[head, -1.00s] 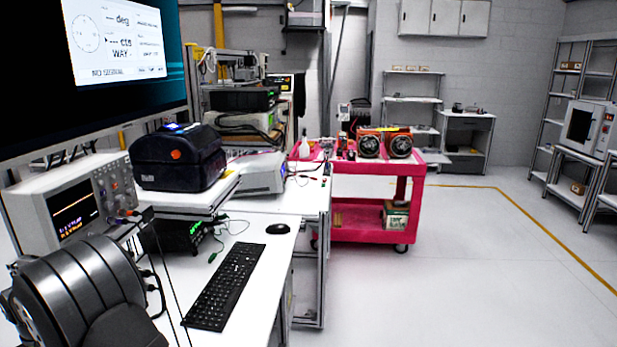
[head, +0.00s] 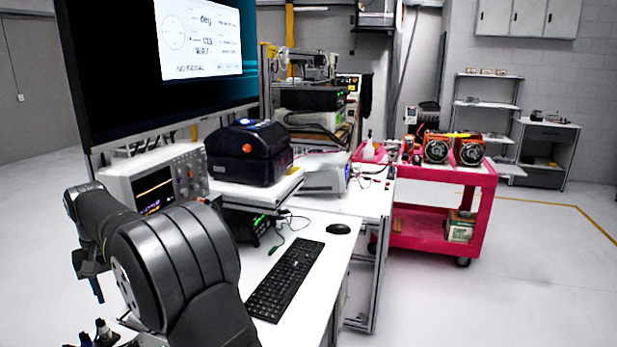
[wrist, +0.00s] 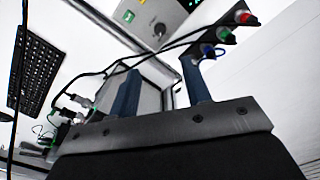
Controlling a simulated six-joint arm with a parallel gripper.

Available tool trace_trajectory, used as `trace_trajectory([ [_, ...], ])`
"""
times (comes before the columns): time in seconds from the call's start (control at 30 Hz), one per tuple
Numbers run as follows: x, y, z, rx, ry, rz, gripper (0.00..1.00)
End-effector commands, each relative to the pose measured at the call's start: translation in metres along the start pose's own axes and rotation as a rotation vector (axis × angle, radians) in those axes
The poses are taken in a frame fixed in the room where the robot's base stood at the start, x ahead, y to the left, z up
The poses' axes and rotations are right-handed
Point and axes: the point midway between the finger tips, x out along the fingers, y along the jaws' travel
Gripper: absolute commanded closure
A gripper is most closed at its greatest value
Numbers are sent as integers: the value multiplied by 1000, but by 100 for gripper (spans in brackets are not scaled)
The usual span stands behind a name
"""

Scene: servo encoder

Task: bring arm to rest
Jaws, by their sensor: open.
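My gripper (wrist: 160,66) shows in the wrist view as two dark blue fingers, set well apart with nothing held between them. My arm is at the lower left of the head view, in front of the bench. Its thick grey joint is nearest, and a dark link reaches left and back from it. Dark end parts hang below that link, but I cannot make out the fingers there. In the wrist view, dark cables pass beyond the fingers, and a dark strip with red, green and blue connectors (wrist: 225,35) lies to the upper right; contact cannot be told.
The white bench (head: 330,262) carries a keyboard (head: 285,280), a mouse (head: 339,229), an oscilloscope (head: 160,185) and a black printer-like box (head: 250,155). A monitor (head: 120,75) stands behind. A pink cart (head: 425,235) stands beyond. The floor at right is clear.

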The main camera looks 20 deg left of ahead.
Motion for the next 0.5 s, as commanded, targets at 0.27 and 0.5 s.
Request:
trace_trajectory([
  [0.27, 33, 0, 1, 0, -3, 1, 56],
  [0.5, 81, 0, 1, 0, -4, 1, 56],
])
